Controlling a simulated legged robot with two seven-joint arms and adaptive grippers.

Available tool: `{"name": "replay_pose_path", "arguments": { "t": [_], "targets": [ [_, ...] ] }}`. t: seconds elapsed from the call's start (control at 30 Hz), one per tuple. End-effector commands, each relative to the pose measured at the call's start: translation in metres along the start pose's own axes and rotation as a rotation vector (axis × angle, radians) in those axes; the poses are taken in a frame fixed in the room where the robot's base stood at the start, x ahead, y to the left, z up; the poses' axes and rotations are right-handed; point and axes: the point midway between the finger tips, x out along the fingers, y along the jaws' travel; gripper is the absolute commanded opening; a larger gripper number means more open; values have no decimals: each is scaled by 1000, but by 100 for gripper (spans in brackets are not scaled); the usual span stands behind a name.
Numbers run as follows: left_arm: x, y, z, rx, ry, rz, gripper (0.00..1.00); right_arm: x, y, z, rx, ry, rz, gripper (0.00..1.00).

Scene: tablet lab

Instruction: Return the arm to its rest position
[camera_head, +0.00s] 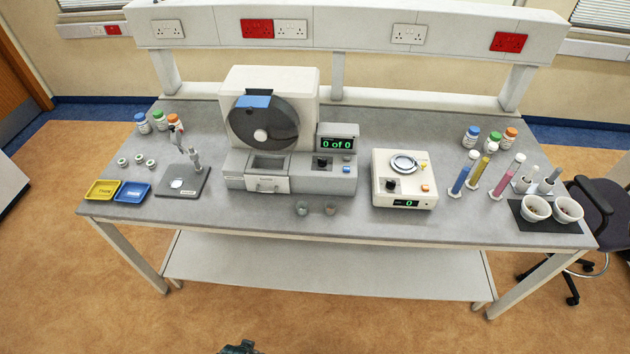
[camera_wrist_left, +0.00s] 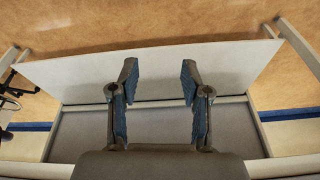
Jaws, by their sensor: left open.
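My left gripper (camera_wrist_left: 158,82) shows in the left wrist view with its two fingers apart and nothing between them. Beyond its fingers are the bench's pale lower shelf and the floor. In the head view only a small dark piece of my own arm or gripper shows at the bottom edge, clear of the bench (camera_head: 330,222). My right gripper is in neither view.
The bench holds a large tablet machine (camera_head: 270,170), a balance (camera_head: 404,180), a small press stand (camera_head: 184,178), yellow (camera_head: 103,190) and blue (camera_head: 133,192) trays, bottles, tubes and white mortars (camera_head: 535,208). A lower shelf (camera_head: 330,268) spans underneath. The floor in front is clear.

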Motion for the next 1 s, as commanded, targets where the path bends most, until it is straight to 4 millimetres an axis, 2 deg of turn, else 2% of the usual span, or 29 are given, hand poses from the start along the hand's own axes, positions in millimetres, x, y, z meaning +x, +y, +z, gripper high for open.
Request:
{"name": "replay_pose_path", "arguments": {
  "t": [0.03, 0.17, 0.23, 0.3, 0.37, 0.4, 0.5, 0.6, 0.7, 0.83, 1.0],
  "targets": [
    [22, 1, 9, 2, -16, 1, 47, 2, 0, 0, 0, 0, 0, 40],
    [87, 4, 39, 7, -44, 5, 47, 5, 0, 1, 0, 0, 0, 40],
    [126, 6, 65, 11, -64, 7, 47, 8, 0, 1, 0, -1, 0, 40],
    [163, 7, 97, 15, -84, 9, 47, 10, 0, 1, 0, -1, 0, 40],
    [190, 9, 127, 20, -100, 11, 47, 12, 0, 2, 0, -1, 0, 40],
    [205, 10, 148, 22, -111, 13, 47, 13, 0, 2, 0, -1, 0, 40],
    [232, 11, 199, 28, -135, 15, 47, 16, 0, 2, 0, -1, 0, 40],
    [246, 11, 240, 33, -152, 16, 47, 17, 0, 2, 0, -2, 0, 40],
    [252, 10, 268, 37, -163, 17, 47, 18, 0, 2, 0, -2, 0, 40],
    [253, 10, 284, 39, -168, 17, 47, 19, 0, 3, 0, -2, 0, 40],
    [253, 10, 286, 40, -168, 17, 47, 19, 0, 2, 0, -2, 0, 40]
  ]
}}
